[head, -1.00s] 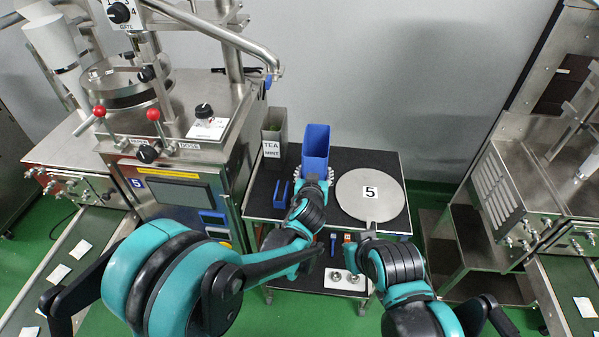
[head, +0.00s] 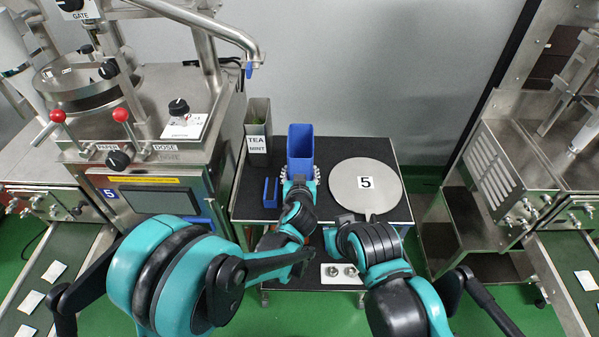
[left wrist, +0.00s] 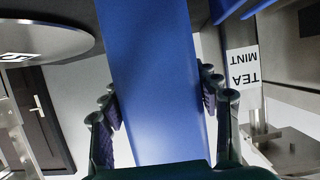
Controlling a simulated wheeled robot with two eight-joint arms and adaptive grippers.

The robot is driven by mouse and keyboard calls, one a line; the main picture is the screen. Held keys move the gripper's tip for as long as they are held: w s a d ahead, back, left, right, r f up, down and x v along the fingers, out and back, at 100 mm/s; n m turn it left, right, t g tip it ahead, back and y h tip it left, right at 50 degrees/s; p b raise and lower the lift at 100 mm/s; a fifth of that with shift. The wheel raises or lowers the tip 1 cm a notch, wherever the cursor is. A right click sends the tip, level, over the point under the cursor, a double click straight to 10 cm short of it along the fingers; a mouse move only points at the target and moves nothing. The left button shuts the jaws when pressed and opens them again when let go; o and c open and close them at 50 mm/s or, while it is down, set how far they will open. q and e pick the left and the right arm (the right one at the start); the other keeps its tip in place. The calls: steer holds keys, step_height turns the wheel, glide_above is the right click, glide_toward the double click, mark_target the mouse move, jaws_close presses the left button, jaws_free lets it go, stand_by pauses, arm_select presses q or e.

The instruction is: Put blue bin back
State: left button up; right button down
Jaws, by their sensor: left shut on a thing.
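The blue bin (head: 300,144) is upright at the back of the small black-topped table (head: 333,151) in the head view. My left gripper (head: 299,176) is shut on it, with fingers on both sides of the bin. In the left wrist view the bin (left wrist: 155,80) fills the middle between the two fingers (left wrist: 158,115). I cannot tell whether the bin's base touches the table. My right gripper (head: 337,222) is at the table's front edge, away from the bin; its fingers are largely hidden by its own wrist.
A metal TEA MINT container (head: 258,120) stands left of the bin. A small blue holder (head: 270,192) is in front of it. A round plate marked 5 (head: 365,186) lies to the right. Steel machines flank the table.

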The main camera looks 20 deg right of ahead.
arm_select(q)
steer(key=o, duration=1.3)
steer(key=shift+f, duration=0.2)
steer(key=o, duration=0.4)
steer(key=shift+w+a, duration=0.1)
steer(key=shift+r, duration=0.1)
steer(key=shift+r, duration=0.25)
steer(key=p+v, duration=0.3)
steer(key=v, duration=0.9)
steer(key=shift+f, duration=0.1)
